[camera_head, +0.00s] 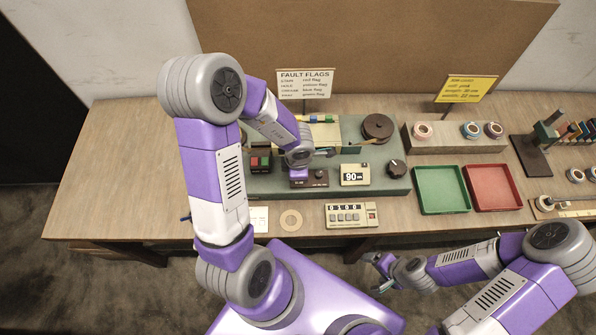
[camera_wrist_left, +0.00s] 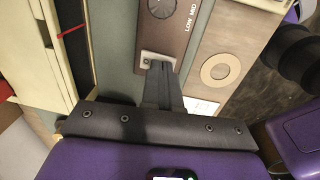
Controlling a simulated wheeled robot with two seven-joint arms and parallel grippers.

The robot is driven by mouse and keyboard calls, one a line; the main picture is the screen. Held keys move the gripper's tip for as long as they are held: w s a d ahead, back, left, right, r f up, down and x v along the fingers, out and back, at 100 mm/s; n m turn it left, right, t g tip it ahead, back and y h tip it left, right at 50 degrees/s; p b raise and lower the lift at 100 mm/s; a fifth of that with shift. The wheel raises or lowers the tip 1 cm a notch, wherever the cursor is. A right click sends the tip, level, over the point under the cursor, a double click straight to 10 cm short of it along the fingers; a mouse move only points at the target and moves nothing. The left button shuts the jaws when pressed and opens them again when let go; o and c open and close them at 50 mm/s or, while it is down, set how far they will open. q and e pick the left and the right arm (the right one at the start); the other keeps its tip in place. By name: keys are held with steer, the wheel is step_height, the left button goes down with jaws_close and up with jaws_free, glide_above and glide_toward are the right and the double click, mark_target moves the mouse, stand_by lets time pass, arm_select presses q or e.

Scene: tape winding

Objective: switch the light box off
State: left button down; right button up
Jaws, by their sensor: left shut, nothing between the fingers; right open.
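A small brown control box (camera_head: 318,182) stands at the front of the green machine base. In the left wrist view the brown control box (camera_wrist_left: 178,36) has a round dial (camera_wrist_left: 161,7) marked LOW and MID, and a pale switch plate (camera_wrist_left: 147,60). My left gripper (camera_wrist_left: 161,72) is shut and empty, its tips at the switch plate; I cannot tell whether they touch it, and they hide the switch lever. A cream box (camera_head: 322,134) lies behind; I cannot tell whether it is the light box or is lit. My right gripper (camera_head: 376,272) is open and empty, in front of the table.
A 90 display (camera_head: 355,175), a black knob (camera_head: 396,168) and a brown disc (camera_head: 378,127) are on the base. A counter (camera_head: 350,215) and a tan ring (camera_head: 291,220) lie in front. Green (camera_head: 441,190) and red (camera_head: 492,187) trays stand right. The table's left side is clear.

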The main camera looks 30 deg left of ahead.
arm_select(q)
steer(key=r+p, duration=0.1)
steer(key=p, duration=0.1)
steer(key=r+p, duration=0.4)
steer(key=shift+w+a, duration=0.15)
steer(key=shift+w, duration=0.1)
step_height(320, 180, up, 9)
steer(key=p, duration=0.5)
steer(key=shift+w+a, duration=0.3)
steer(key=shift+w, duration=0.15)
